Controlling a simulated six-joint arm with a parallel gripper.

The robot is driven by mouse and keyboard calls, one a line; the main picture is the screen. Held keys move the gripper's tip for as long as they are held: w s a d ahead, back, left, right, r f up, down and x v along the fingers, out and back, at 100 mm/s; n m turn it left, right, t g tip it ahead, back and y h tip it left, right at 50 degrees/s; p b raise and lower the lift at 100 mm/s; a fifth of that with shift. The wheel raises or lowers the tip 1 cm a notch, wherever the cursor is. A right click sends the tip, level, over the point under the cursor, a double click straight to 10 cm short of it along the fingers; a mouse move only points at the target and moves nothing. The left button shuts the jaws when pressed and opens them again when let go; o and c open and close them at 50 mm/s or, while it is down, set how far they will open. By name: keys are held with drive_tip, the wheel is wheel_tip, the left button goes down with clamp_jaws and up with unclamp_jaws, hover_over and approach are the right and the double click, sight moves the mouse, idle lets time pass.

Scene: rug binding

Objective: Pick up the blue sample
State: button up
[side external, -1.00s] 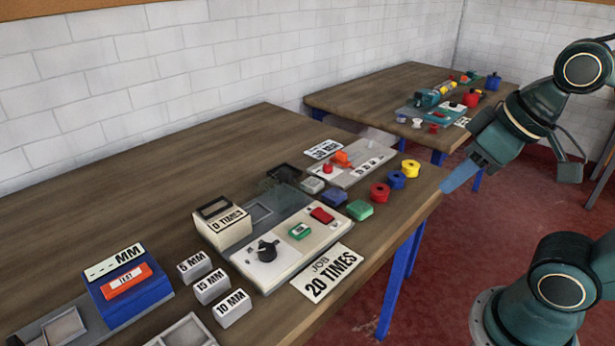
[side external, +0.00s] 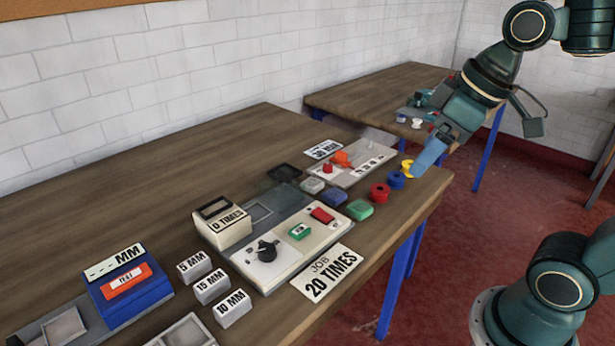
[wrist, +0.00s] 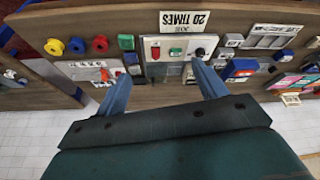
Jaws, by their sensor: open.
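The blue sample looks to be a dark blue square block (side external: 334,197) on the table, between a green block (side external: 360,210) and a light grey block (side external: 312,186). In the wrist view the blue block (wrist: 131,58) shows just beyond the left fingertip. My gripper (side external: 416,171) has pale blue fingers and is above the table's right end, to the right of the blue block and apart from it. It overlaps part of a yellow spool (side external: 406,167) in the side view. In the wrist view my gripper (wrist: 161,72) is open, with nothing held between its fingers.
Red (side external: 380,193) and blue (side external: 397,180) spools stand near the table edge. A control panel (side external: 325,235) and a "20 TIMES" card (side external: 328,274) lie left of the blocks. A grey plate with red and orange parts (side external: 362,160) lies behind. A second table (side external: 370,90) stands further back.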

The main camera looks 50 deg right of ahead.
drive_tip(key=w+d+n+g+y, duration=0.15)
drive_tip(key=w+n, duration=0.25)
drive_tip(key=w, duration=0.4)
drive_tip(key=w+d+n+g+y, duration=0.1)
drive_tip(key=w+d+n, duration=0.25)
drive_tip(key=w, duration=0.55)
drive_tip(key=w+d+f+n+g, duration=0.1)
drive_tip(key=w+d+f+n, duration=0.3)
drive_tip(key=d+f, duration=0.2)
drive_tip(key=w+d+f+n+g+y, duration=0.1)
drive_tip(key=w+d+f+n, duration=0.3)
drive_tip(key=d+f, duration=0.1)
drive_tip(key=shift+w+d+f, duration=0.2)
drive_tip(key=shift+d+f, duration=0.15)
drive_tip(key=shift+f, duration=0.5)
drive_tip(key=shift+y, duration=0.25)
hover_over(337, 192)
drive_tip(key=d, duration=0.3)
drive_tip(key=shift+a+f, duration=0.15)
drive_tip(key=shift+f, duration=3.85)
drive_tip(key=shift+x, duration=2.55)
